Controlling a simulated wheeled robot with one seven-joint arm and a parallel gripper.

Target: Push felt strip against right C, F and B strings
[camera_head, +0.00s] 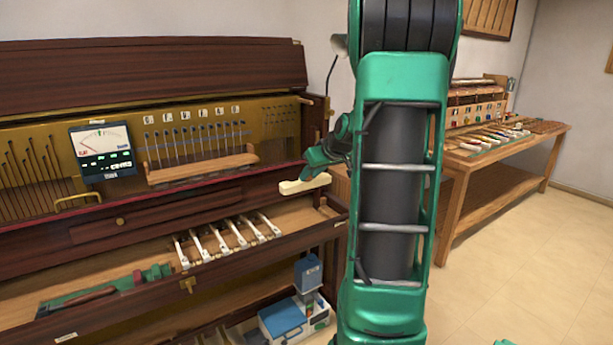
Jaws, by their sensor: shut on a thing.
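My gripper (311,172) is at the right end of the open piano, in front of its case. It is shut on a pale cream strip (298,186), which points left and is probably the felt strip. The strip is held in the air, apart from the strings. A row of upright strings and pins (200,138) stands on the gold plate, with small letter labels above that are too small to read surely. The fingertips are small and partly hidden by the strip.
A wooden rail (203,168) runs below the strings. A tuner display (103,151) hangs left of them. Several white keys (228,238) lie in the keybed beside a green tool (110,288). A blue box (283,321) stands below. A wooden bench (497,156) is at right.

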